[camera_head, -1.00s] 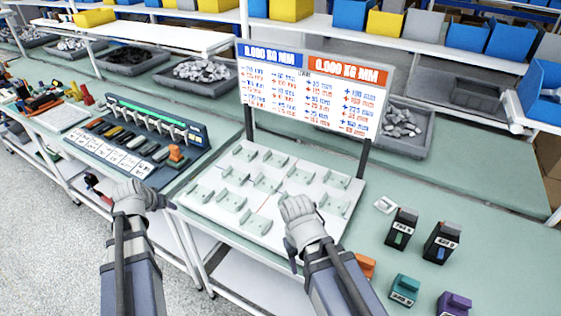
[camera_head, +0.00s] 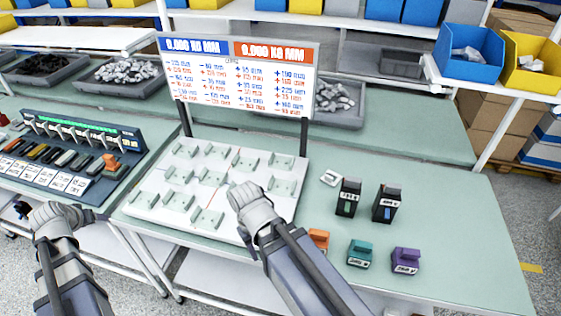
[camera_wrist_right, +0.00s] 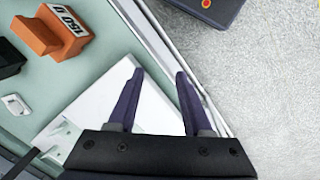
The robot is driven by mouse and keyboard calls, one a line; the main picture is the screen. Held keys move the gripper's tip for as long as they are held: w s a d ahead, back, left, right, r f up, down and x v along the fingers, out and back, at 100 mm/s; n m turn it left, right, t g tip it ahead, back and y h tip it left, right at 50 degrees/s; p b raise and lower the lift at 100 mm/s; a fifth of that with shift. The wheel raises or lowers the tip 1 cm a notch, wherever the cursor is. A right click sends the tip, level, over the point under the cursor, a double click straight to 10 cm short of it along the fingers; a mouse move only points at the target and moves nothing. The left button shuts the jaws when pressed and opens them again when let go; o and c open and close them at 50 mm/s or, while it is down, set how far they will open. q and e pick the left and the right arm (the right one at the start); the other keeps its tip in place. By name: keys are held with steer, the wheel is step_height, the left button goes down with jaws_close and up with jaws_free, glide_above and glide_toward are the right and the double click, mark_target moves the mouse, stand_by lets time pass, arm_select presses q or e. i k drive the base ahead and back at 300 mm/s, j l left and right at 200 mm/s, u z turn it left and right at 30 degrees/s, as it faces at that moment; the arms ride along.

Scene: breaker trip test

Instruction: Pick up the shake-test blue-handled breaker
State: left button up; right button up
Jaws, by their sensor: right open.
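The blue-handled breaker (camera_head: 387,203) is a black block with a blue lever and a white label. It stands upright on the green bench, right of a similar black breaker with a green lever (camera_head: 348,198). My right gripper (camera_head: 236,188) is over the front right of the white slotted board, left of and apart from both breakers. In the right wrist view its fingers (camera_wrist_right: 158,74) are open with nothing between them. A black block (camera_wrist_right: 8,55) is partly cut off at that view's left edge. My left gripper (camera_head: 24,210) is at the far left; its jaws are too small to read.
Orange (camera_head: 318,240), teal (camera_head: 360,253) and purple (camera_head: 406,261) blocks lie in front of the breakers. The sign (camera_head: 240,80) stands behind the white board (camera_head: 150,200). The bench right of the breakers is clear.

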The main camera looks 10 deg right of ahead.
mark_target(387, 201)
steer(key=z, duration=1.45)
steer(key=k, duration=0.1)
